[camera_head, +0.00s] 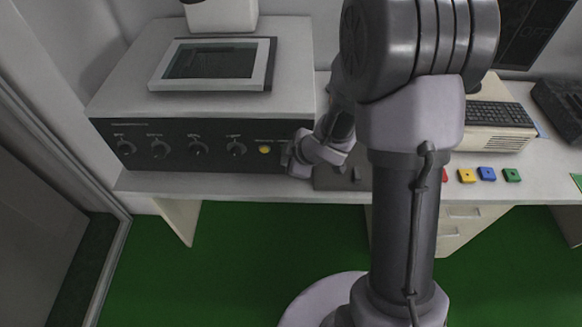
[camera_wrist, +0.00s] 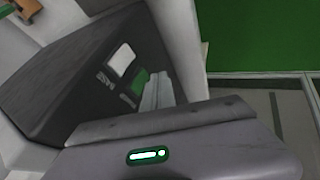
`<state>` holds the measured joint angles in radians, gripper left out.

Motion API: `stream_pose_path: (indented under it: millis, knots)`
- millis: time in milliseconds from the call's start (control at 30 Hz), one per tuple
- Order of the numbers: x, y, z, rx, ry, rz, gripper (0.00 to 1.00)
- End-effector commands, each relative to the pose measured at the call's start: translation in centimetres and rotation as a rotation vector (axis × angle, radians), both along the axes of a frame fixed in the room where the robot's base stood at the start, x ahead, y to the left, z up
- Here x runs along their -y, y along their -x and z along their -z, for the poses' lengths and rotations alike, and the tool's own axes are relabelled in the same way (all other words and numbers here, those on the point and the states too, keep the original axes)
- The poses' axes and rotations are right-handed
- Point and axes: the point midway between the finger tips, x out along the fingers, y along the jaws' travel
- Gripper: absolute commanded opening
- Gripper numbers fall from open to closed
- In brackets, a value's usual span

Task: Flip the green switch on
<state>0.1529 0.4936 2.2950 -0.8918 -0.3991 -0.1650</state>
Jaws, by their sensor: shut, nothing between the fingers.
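The green switch (camera_wrist: 140,82) shows in the wrist view on a dark panel, partly covered by my fingers. My gripper (camera_wrist: 158,92) is shut and empty, with its pale fingers right beside the green switch. I cannot tell whether they touch it. In the head view my gripper (camera_head: 293,158) is at the right end of the dark front panel (camera_head: 185,160) of a grey machine. The green switch is hidden behind my wrist there. The switch's position, on or off, cannot be made out.
A pale rounded square (camera_wrist: 121,58) sits beside the green switch. Several knobs and a yellow button (camera_head: 265,149) line the panel to the left of my gripper. Coloured blocks (camera_head: 487,174) and a beige computer (camera_head: 498,120) stand on the desk at right.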

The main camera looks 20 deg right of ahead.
Motion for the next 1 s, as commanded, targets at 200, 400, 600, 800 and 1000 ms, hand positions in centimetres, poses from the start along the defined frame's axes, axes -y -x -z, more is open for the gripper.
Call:
stream_pose_path:
  millis: [200,400,600,800,1000]
  knots:
    - [0.5,-1.4,0.1,0.000,-0.001,0.001,0.00]
    - [0.5,-1.5,0.1,0.000,-0.001,0.001,0.00]
    - [0.7,-1.9,0.2,-0.002,0.000,0.001,0.00]
    - [0.7,-1.9,0.3,0.000,-0.001,0.001,0.00]
    - [0.7,-1.9,-0.5,0.001,-0.001,0.001,0.00]
